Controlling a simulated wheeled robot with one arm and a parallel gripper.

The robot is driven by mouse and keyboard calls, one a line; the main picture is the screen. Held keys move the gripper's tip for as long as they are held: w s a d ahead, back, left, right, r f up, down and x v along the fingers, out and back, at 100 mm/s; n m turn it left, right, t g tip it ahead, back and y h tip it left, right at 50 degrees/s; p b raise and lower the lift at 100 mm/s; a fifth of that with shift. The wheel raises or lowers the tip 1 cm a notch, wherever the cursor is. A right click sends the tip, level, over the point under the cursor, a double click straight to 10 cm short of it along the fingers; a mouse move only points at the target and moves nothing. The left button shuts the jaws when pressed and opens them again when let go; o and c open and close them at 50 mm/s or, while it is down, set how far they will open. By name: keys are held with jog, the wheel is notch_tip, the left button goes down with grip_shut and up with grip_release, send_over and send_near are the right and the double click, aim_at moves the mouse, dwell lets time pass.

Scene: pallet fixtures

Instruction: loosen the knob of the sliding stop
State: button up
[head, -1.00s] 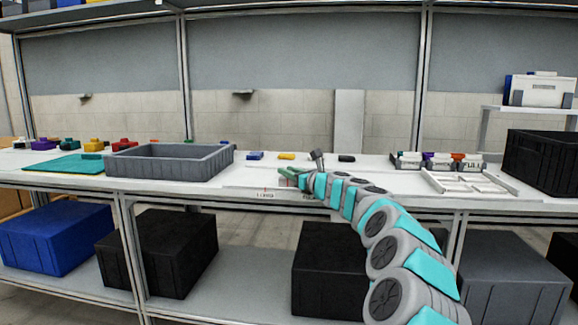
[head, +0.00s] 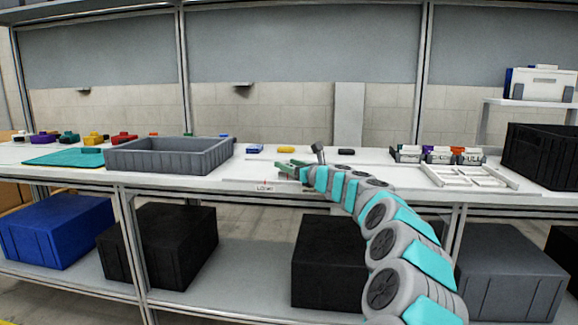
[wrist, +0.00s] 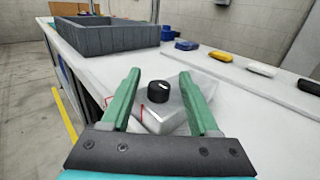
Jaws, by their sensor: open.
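The black knob (wrist: 158,91) with a white mark on top stands on the light grey block of the sliding stop (wrist: 176,113), in the wrist view. My gripper (wrist: 161,82) is open, with its two green fingers on either side of the knob and a gap on both sides. The fingers do not touch the knob as far as I can see. In the head view my gripper (head: 291,170) is over the front part of the bench, and the knob is hidden or too small to make out there.
A grey tray (head: 170,160) stands left of my gripper, with a teal mat (head: 60,158) beyond it. Blue (head: 254,149), yellow (head: 286,149) and black (head: 346,151) pieces lie behind. A white frame (head: 470,177) is at right. The bench front edge is close.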

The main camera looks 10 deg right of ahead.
jog(key=shift+v, duration=0.8)
jog(key=b+v, duration=0.1)
jog(key=v, duration=0.5)
jog(key=shift+s, duration=0.1)
